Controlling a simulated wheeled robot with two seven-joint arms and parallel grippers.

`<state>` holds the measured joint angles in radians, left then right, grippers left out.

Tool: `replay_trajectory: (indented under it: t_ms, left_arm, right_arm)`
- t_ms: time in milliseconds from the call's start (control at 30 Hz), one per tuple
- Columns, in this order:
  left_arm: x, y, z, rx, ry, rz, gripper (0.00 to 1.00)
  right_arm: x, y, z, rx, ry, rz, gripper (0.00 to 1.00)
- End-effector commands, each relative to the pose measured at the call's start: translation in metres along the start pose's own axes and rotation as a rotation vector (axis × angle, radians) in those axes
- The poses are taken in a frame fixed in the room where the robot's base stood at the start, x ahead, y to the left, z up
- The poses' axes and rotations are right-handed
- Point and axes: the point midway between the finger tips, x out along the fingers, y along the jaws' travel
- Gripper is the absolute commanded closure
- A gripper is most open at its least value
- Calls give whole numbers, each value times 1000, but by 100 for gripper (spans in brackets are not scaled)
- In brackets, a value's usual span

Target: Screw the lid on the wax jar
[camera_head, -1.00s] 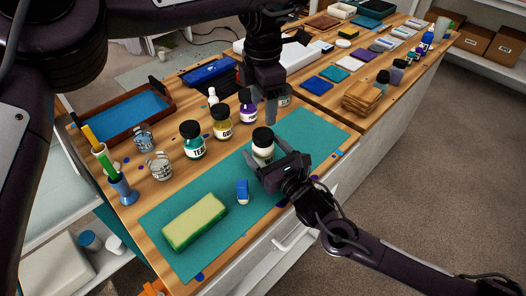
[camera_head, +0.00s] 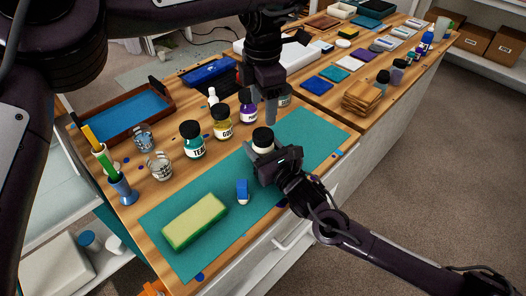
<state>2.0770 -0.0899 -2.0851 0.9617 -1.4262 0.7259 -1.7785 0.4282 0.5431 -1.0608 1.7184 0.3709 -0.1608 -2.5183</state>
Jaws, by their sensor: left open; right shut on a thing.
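The wax jar (camera_head: 264,149) is a small white jar near the far edge of the teal mat. A black lid (camera_head: 263,136) sits on top of it. I cannot tell how tightly it is seated. My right gripper (camera_head: 259,158) is shut on the jar from the near side, low on its body, and hides part of it. My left gripper (camera_head: 262,112) points down just above and behind the lid, with its fingers apart and empty.
Teal (camera_head: 192,139), gold (camera_head: 221,122) and purple (camera_head: 248,106) jars stand in a row behind the mat (camera_head: 230,238). Wooden pieces (camera_head: 362,98) are stacked at right.

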Motion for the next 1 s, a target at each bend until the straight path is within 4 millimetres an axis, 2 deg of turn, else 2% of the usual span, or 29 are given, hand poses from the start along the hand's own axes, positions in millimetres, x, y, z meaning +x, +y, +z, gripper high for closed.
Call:
replay_trajectory:
  t_ms: [33,133,267,367,1000]
  left_arm:
    - [0,0,0,0,0,0,37]
    - [0,0,0,-3,0,0,37]
    - [0,0,0,-69,0,0,37]
    - [0,0,0,-201,0,0,37]
    - [0,0,0,-1628,0,-1,37]
  right_arm:
    - [0,0,0,0,0,0,88]
    - [0,0,0,0,0,0,100]
    - [0,0,0,0,0,0,100]
    - [0,0,0,0,0,0,100]
    - [0,0,0,0,1,0,100]
